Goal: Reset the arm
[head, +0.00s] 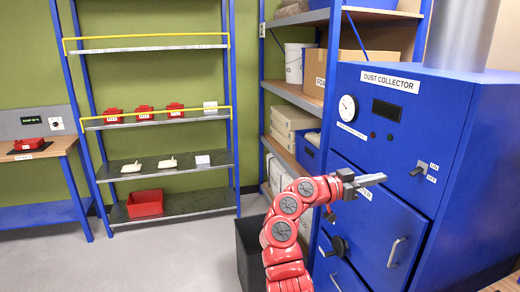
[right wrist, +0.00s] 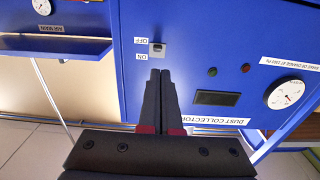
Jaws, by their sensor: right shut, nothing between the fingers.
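My red right arm rises from the bottom of the head view, and its grey gripper (head: 372,180) points right, in front of the blue dust collector (head: 440,130). The fingers are shut with nothing between them. In the right wrist view the black fingers (right wrist: 160,76) lie together, their tips just below the ON/OFF switch (right wrist: 157,48) in the picture. The switch also shows in the head view (head: 418,170), right of the fingertips. I cannot tell whether the tips touch the panel. My left gripper is out of view.
The dust collector carries a gauge (head: 347,107), a dark display (head: 386,110) and a door handle (head: 396,252). A grey bin (head: 247,252) stands left of my arm. A shelf rack (head: 160,122) holds red and white pieces and a red tray (head: 145,204). The floor at left is clear.

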